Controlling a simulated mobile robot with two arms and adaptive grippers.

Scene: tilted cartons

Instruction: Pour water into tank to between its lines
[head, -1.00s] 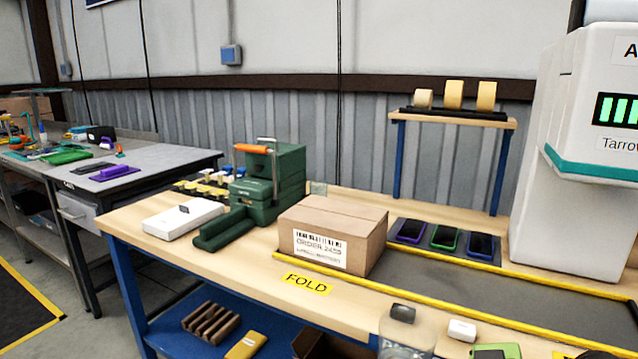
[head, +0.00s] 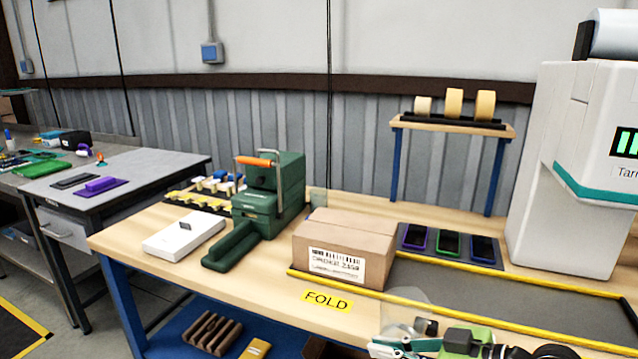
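A white machine (head: 560,175) with a teal band and a dark display with green bars stands at the right of the bench, cut off by the picture edge. I cannot make out a tank with lines on it. My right gripper (head: 418,343) comes in at the bottom right, partly cut off by the lower edge. A clear, see-through container (head: 403,305) shows just above it, with a dark cap-like part beside it. Its water level cannot be seen, and I cannot tell whether the fingers are shut on it. My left gripper is out of view.
The dark strip (head: 470,290) before the machine is clear.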

